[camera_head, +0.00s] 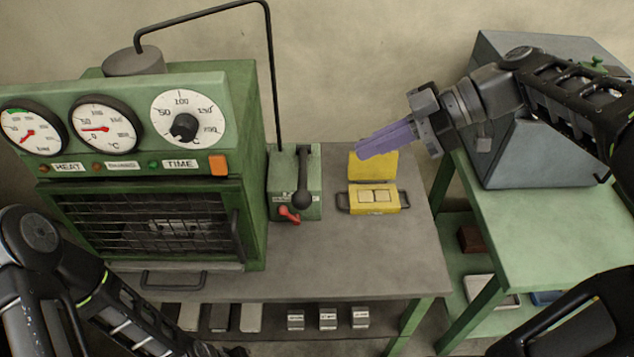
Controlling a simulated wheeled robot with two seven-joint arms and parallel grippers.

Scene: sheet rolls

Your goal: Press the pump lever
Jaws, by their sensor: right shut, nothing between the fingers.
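The pump (283,172) is a small green box on the grey bench, right of the green oven. Its black lever (302,180) stands on the box, with a round knob at the near end. A small red handle (290,214) sits low on the box's front. My right gripper (362,151) has purple fingers, is shut and empty, and is right of the lever, apart from it. In the picture it overlaps the open yellow case. My left arm comes in at the lower left; its gripper does not show.
The oven (250,160) with its gauges fills the left. A black pipe (272,80) rises behind the pump. An open yellow case (374,200) lies right of the pump. The bench front (300,265) is clear. A green table (540,220) with a grey machine (530,150) stands right.

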